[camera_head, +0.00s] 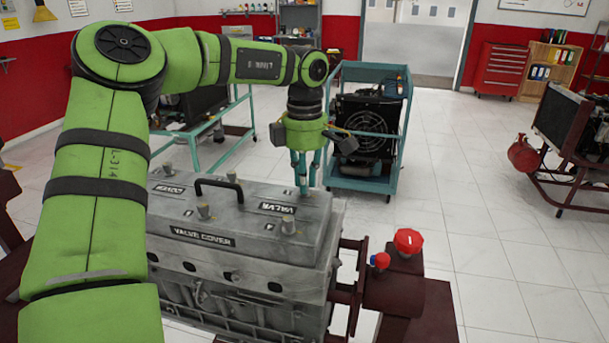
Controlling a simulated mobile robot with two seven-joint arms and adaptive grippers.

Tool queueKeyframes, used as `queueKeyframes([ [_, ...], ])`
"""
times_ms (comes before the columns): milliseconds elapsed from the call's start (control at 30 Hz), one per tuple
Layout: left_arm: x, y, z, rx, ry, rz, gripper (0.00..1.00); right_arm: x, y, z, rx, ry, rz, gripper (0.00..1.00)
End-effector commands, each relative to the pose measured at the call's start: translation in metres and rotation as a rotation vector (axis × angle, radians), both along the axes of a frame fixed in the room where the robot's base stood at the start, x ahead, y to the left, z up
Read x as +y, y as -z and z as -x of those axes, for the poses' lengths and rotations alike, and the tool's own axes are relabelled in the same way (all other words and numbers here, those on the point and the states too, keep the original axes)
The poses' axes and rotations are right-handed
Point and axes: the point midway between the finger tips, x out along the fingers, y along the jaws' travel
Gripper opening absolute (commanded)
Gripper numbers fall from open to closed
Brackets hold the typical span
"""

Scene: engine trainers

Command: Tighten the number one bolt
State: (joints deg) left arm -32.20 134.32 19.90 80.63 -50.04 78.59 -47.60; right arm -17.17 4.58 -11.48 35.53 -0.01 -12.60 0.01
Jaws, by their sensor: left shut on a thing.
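A grey engine with a valve cover (190,236) stands in front of me, with a black handle and label plates on top. Several bolts stand up from the cover, among them a left rear bolt (168,168), a rear middle bolt (232,175), a front left bolt (203,210) and a front right bolt (288,225). No bolt number is readable. My left gripper (304,188) points down at the cover's rear right corner. Its teal fingers are shut on a bolt there, which they mostly hide. My right gripper is out of view.
A dark red stand with a large red knob (408,241) and a smaller red knob (380,260) is right of the engine. A teal cart (363,181) with a fan unit stands behind. Another engine stand (566,140) is at the far right. Tiled floor between is clear.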

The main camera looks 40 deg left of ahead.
Motion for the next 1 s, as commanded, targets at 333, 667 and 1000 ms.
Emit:
queueKeyframes([
  [333,-0.0005,0.0049,0.0029,0.016,0.117,0.003,0.0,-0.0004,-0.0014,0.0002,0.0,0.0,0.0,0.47],
  [667,-0.0006,0.0051,0.0031,0.015,0.133,0.004,0.0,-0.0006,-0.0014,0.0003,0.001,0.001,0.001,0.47],
  [1000,-0.0004,0.0036,0.0021,0.011,0.131,0.002,0.42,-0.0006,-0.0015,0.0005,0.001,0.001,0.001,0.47],
])
